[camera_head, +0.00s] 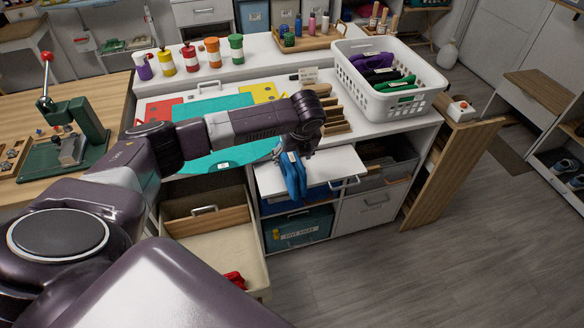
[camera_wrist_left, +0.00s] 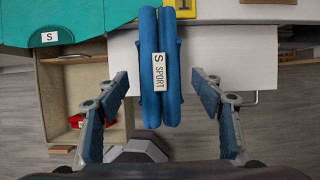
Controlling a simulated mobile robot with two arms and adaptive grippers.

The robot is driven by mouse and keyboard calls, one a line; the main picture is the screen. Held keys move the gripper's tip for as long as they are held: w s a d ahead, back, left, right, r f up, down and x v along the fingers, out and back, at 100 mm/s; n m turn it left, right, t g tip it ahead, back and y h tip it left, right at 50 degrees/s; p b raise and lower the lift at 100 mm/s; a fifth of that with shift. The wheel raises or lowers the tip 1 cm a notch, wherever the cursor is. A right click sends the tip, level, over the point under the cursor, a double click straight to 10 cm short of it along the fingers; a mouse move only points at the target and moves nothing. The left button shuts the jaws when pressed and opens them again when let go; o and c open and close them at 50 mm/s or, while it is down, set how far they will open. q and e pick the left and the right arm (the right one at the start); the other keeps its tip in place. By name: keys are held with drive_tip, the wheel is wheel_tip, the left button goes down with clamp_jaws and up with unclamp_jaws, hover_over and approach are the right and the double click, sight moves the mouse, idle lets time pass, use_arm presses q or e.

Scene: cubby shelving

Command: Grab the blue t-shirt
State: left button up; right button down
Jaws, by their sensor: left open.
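The blue t-shirt (camera_wrist_left: 149,40) is folded into a long narrow bundle with a white "S SPORT" label. In the left wrist view it is upright in the picture, over the white pulled-out board. My left gripper (camera_wrist_left: 160,80) is open, with one blue-padded finger on each side of the shirt and a visible gap on both sides. In the head view my left gripper (camera_head: 293,172) points down over the white board (camera_head: 330,168); blue shapes there overlap, so shirt and finger pads are hard to tell apart. My right gripper is out of view.
A white basket (camera_head: 430,100) with folded dark, purple and green cloths stands on the counter to the right. An open drawer (camera_head: 225,245) holding a red item is below left. Wooden dividers (camera_head: 335,122) stand behind the gripper. Colored bottles line the upper shelf.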

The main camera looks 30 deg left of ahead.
use_arm(q)
drive_tip(key=shift+p+x, duration=0.6)
drive_tip(key=shift+x, duration=1.7)
drive_tip(key=shift+c, duration=0.4)
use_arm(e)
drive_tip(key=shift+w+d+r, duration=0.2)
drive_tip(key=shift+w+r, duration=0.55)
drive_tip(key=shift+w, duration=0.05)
use_arm(q)
drive_tip(key=c, duration=1.3)
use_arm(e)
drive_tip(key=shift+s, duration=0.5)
